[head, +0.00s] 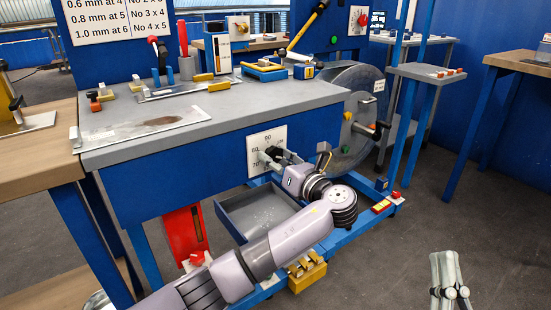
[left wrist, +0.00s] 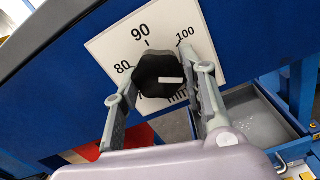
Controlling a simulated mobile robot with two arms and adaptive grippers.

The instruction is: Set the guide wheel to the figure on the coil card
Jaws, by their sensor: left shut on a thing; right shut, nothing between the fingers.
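The guide wheel is a black knob (left wrist: 158,76) with a white mark, on a white dial plate (left wrist: 112,45) on the blue bench front. In the left wrist view the mark runs from the knob's middle toward the right, below 100; a finger covers the dial there. 80, 90 and 100 are readable. My left gripper (left wrist: 165,92) is shut on the knob, one finger each side; in the head view the gripper (head: 270,158) partly hides the dial plate (head: 281,134). A white card (head: 379,86) hangs by the large grey disc, too small to read. My right gripper (head: 449,292) is shut and empty.
A board (head: 118,18) at upper left carries wire sizes and numbers. The grey bench top (head: 245,103) holds tools and a metal plate (head: 145,128). An open grey drawer (head: 255,210) sits below the dial. Floor at lower right is clear around my right gripper.

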